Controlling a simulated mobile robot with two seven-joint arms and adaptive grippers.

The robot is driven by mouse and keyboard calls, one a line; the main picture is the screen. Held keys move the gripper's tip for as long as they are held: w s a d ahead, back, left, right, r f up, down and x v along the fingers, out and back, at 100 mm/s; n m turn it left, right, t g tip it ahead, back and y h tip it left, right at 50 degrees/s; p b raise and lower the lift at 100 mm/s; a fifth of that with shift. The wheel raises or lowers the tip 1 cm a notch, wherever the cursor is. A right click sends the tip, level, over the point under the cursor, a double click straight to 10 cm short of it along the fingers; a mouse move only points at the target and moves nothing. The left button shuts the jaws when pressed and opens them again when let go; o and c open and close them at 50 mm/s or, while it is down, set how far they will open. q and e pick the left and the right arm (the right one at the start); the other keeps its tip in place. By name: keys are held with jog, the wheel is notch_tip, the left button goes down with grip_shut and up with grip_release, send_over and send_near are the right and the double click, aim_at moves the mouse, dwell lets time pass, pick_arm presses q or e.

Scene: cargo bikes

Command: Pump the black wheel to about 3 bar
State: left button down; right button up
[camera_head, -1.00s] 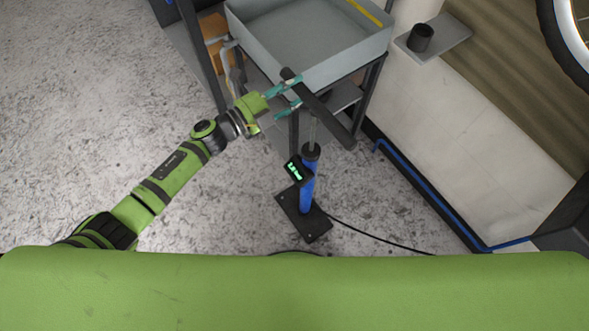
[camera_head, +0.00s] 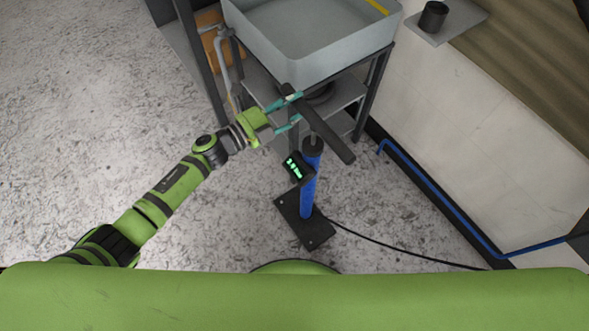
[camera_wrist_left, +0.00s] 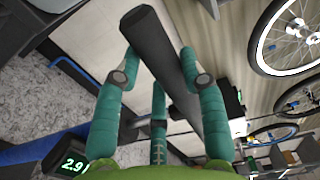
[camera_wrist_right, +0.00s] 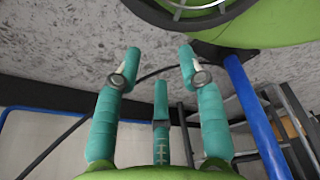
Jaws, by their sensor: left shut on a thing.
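The floor pump has a blue barrel (camera_head: 308,190) and stands upright on a black base plate (camera_head: 290,222). My left gripper (camera_head: 298,108) is shut on the pump's black bar handle (camera_head: 325,130), low over the barrel with little shaft showing. The handle runs between the fingers in the left wrist view (camera_wrist_left: 160,50). The pump's display (camera_head: 295,166) shows green digits; in the left wrist view it reads about 2.9 (camera_wrist_left: 72,165). Bike wheels with black tyres (camera_wrist_left: 262,40) show there; which one the hose feeds is unclear. My right gripper (camera_wrist_right: 160,62) is open and empty.
A grey tray on a dark-framed cart (camera_head: 310,70) stands just behind the pump. A black hose (camera_head: 400,253) runs right along the floor. A blue pipe (camera_head: 440,205) follows the wall. A black cup (camera_head: 433,16) sits on a wall shelf. The floor at left is clear.

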pick_arm(q)
notch_tip(320, 180, down, 6)
jog(key=b, duration=0.4)
jog(key=shift+s, duration=0.15)
jog(key=c, duration=0.6)
grip_release()
jog(key=shift+r, duration=0.25)
jog(key=shift+c, duration=0.2)
jog(key=shift+r, duration=0.15)
pick_arm(e)
jog(key=w+f+t, duration=0.1)
jog(key=w+t, duration=0.1)
jog(key=w, duration=0.7)
jog(key=shift+a, duration=0.4)
pick_arm(q)
jog(key=shift+r, duration=0.1)
pick_arm(e)
jog(key=shift+w, duration=0.1)
pick_arm(q)
jog(key=p+v, duration=0.2)
jog(key=v, duration=0.6)
jog(key=shift+a+r, duration=0.15)
jog(key=shift+a, duration=0.25)
pick_arm(e)
jog(key=shift+r, duration=0.9)
pick_arm(q)
jog(key=shift+s, duration=0.1)
